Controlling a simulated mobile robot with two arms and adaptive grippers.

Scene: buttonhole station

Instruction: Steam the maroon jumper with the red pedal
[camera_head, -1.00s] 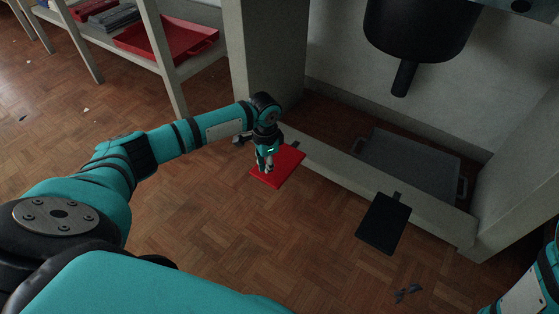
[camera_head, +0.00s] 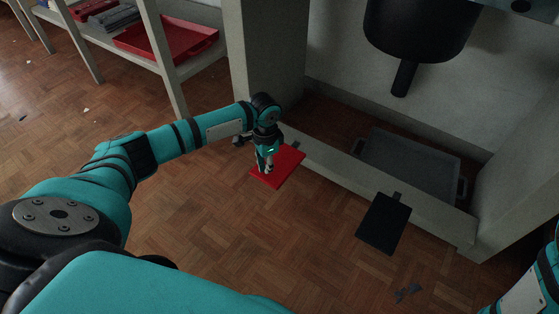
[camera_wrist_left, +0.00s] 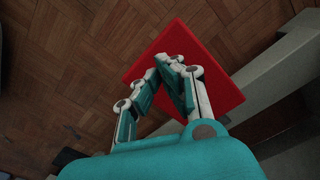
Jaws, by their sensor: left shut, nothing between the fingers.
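The red pedal (camera_head: 287,166) is a flat red plate low at the foot of the station, left of a black pedal. My left gripper (camera_head: 268,168) points down over the red pedal, its fingers shut and empty. In the left wrist view the shut fingertips (camera_wrist_left: 170,62) lie over the red pedal (camera_wrist_left: 215,90); I cannot tell whether they touch it. The maroon jumper is not in view. My right gripper is not in view; only part of my right arm shows at the lower right.
The black pedal (camera_head: 384,223) sits to the right. A grey tray (camera_head: 410,163) lies behind the station's low front beam. A black vessel with a spout (camera_head: 418,30) hangs above. A shelf at the upper left holds a red tray (camera_head: 205,40). The wooden floor in front is mostly clear.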

